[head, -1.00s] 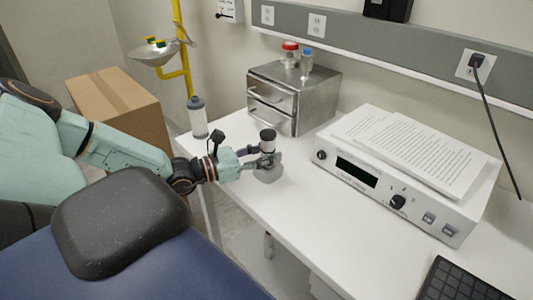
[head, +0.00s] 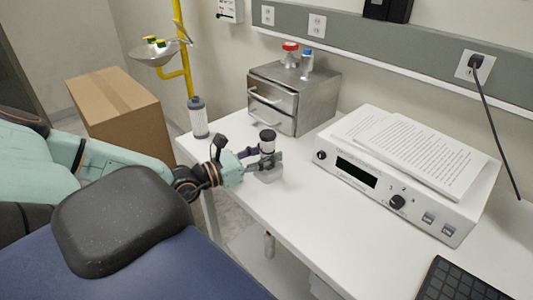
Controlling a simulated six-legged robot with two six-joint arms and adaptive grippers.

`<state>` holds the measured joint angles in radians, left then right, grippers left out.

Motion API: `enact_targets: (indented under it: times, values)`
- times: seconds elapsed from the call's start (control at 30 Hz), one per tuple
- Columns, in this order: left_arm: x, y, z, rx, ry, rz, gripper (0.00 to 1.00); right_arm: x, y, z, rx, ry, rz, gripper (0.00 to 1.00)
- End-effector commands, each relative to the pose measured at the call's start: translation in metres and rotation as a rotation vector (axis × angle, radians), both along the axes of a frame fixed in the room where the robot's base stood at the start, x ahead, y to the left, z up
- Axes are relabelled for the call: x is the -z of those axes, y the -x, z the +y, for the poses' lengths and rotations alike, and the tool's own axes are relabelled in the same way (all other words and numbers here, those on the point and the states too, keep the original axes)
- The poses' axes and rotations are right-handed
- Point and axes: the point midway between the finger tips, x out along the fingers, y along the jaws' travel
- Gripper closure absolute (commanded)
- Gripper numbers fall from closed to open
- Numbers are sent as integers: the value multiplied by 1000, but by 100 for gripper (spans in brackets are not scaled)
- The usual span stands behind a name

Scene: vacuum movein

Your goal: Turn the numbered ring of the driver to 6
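The driver (head: 268,137) stands upright near the left edge of the white bench, with a dark cap and a pale band below it. A grey base (head: 268,174) sits under it. My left gripper (head: 261,157) reaches in from the left, with its fingers at the driver below the pale band. The fingers partly hide the driver's lower part. I cannot tell whether they press on it or stand open around it. The ring's numbers are too small to read. My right gripper is not in view.
A grey bottle-like cylinder (head: 198,117) stands at the bench's left corner. A metal drawer box (head: 308,108) is behind the driver. A white instrument (head: 376,189) with papers on top stands to the right. A keyboard (head: 456,284) lies at front right. The bench middle is clear.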

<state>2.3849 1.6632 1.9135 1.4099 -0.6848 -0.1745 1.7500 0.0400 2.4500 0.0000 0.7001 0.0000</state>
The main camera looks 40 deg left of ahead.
Motion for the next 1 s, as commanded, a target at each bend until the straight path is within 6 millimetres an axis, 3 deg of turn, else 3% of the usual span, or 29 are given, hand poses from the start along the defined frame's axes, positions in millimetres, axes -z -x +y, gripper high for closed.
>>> enact_targets:
  times: [0.27,0.63,0.93,1.0]
  values:
    - [0,0,0,1,0,0,42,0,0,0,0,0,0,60]
    - [0,0,1,13,-4,-1,42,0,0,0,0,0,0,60]
    - [1,0,0,129,-7,2,42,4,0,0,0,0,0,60]
    - [-2,6,4,124,0,0,42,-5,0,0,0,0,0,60]
